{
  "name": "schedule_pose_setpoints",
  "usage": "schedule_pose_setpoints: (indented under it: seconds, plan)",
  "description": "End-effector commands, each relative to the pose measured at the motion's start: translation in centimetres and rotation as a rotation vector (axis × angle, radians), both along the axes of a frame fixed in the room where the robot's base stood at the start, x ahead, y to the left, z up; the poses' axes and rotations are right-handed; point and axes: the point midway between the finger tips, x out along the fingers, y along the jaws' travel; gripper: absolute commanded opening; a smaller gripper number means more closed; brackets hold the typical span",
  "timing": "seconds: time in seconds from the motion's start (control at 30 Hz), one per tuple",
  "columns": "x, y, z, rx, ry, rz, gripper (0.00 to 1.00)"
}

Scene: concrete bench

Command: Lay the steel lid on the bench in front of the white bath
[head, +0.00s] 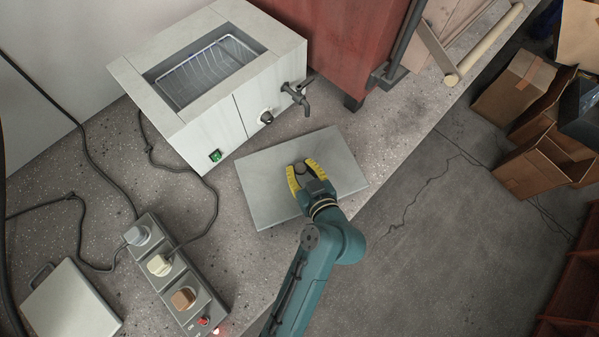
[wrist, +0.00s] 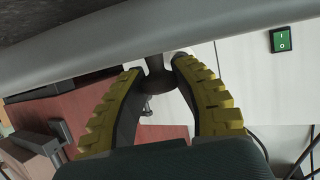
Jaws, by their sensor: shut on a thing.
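The steel lid (head: 262,188) is a flat grey plate in front of the white bath (head: 205,150), near the bench edge. My gripper (head: 301,168) is shut on the lid's dark round knob (wrist: 156,77), between its yellow-padded fingers. In the wrist view the lid (wrist: 110,40) runs as a grey band across the top, with the bath's white front (wrist: 240,75) behind. The lid looks level and low over the bench; I cannot tell whether it touches. The bath's top is open, showing a wire basket (head: 207,72).
The bath's tap (head: 298,95) juts out behind the lid. A red cabinet (head: 335,40) stands right of the bath. A socket strip (head: 170,275) with plugs and cables lies at the left, beside a light-grey plate (head: 70,305). The bench (head: 400,125) drops to the floor at right.

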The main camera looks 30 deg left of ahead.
Motion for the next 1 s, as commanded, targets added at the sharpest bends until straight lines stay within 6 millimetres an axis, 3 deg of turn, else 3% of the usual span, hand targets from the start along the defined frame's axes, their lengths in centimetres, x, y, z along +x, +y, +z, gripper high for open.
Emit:
schedule_pose_setpoints:
  seconds: [0.03, 0.1, 0.43, 0.47, 0.57, 0.9, 1.0]
  plan:
    - [0.0, 0.0, -1.6, 0.000, 0.002, -0.001, 0.00]
    - [0.0, 0.0, -2.3, 0.000, 0.000, 0.000, 0.00]
    - [0.0, 0.0, -2.5, 0.000, -0.002, -0.001, 0.00]
    - [0.0, 0.0, -2.5, -0.001, 0.001, 0.000, 0.34]
    - [0.0, 0.0, -2.5, -0.002, 0.001, 0.000, 0.54]
    - [0.0, 0.0, -2.0, -0.001, 0.001, 0.000, 0.54]
    - [-0.8, -1.1, -1.5, -0.001, 0.002, -0.004, 0.54]
